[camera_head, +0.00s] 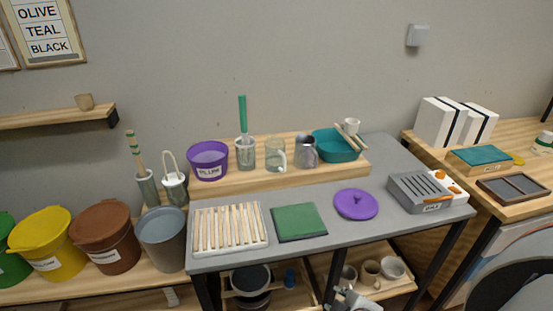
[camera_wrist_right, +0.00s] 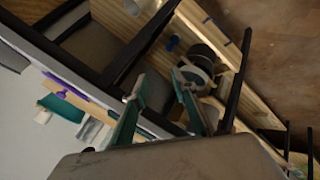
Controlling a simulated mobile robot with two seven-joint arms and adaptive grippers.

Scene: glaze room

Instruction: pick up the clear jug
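The clear jug (camera_head: 275,154) is a see-through vessel with a handle on its right side. It stands upright on the raised wooden board at the back of the grey table, between a glass holding a green-handled tool (camera_head: 244,151) and a grey metal jug (camera_head: 306,152). My right gripper (camera_head: 350,299) shows at the bottom edge of the head view, low in front of the table and far from the jug. In the right wrist view its teal-lined fingers (camera_wrist_right: 158,78) are spread apart with nothing held between them. My left gripper is not in view.
A purple PLUM bucket (camera_head: 208,161) and a teal basin (camera_head: 336,146) stand on the same board. A slatted rack (camera_head: 230,228), green mat (camera_head: 299,221), purple lid (camera_head: 356,204) and grey box (camera_head: 420,193) lie in front. Crates with pots sit below the table.

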